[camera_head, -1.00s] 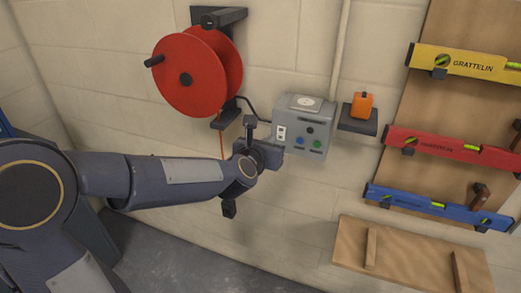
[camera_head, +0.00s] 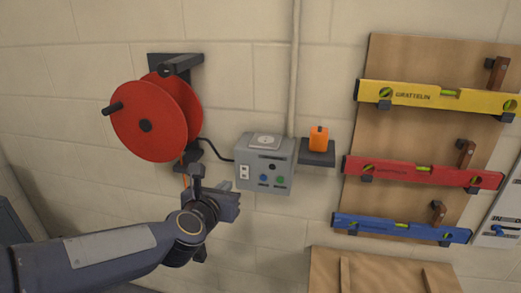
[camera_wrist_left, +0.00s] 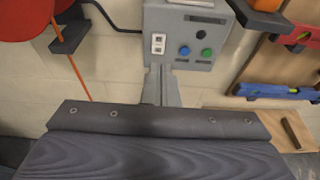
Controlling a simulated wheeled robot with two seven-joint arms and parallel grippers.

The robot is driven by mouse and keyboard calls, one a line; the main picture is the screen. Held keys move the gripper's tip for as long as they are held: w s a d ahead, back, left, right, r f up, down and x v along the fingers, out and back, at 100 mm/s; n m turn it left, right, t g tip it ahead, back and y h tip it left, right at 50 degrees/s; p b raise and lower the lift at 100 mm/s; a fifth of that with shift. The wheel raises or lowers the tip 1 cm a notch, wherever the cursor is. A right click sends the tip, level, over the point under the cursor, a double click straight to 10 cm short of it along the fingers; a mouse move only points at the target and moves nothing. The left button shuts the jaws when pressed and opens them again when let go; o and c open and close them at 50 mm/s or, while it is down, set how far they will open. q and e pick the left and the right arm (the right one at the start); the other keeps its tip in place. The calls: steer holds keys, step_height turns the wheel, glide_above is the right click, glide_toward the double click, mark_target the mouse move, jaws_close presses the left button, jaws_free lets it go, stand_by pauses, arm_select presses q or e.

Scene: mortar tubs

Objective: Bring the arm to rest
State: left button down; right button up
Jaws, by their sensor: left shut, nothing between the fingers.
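My left arm comes in from the lower left in the head view. My left gripper (camera_head: 228,203) is shut and empty, pointing at the wall just below and left of the grey control box (camera_head: 265,164). In the left wrist view the closed fingers (camera_wrist_left: 161,84) point up toward the lower edge of the box, which shows a white switch and blue and green buttons. I cannot tell whether the fingertips touch the box or wall. My right gripper is not in view.
A red cable reel (camera_head: 150,125) hangs on the wall above my wrist. An orange item (camera_head: 318,139) sits on a small dark shelf to the right. Yellow (camera_head: 430,95), red (camera_head: 420,172) and blue (camera_head: 400,228) levels hang on a wooden board farther right.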

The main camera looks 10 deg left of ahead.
arm_select(q)
steer(key=s+f+m+g+h, duration=0.1)
steer(key=s+f+m+g, duration=0.2)
steer(key=s+m, duration=0.6)
steer(key=s+a+f+m+g+h, duration=0.1)
steer(key=s+f+m+g, duration=0.2)
steer(key=s+m, duration=0.6)
steer(key=s+a+f+m+g+h, duration=0.1)
steer(key=s+f+m+g, duration=0.2)
steer(key=m, duration=1.2)
steer(key=s+f, duration=0.2)
steer(key=s, duration=0.3)
steer(key=shift+s+a+f+m+g, duration=0.15)
steer(key=shift+s+f+m+g, duration=0.15)
steer(key=shift+s+m, duration=0.1)
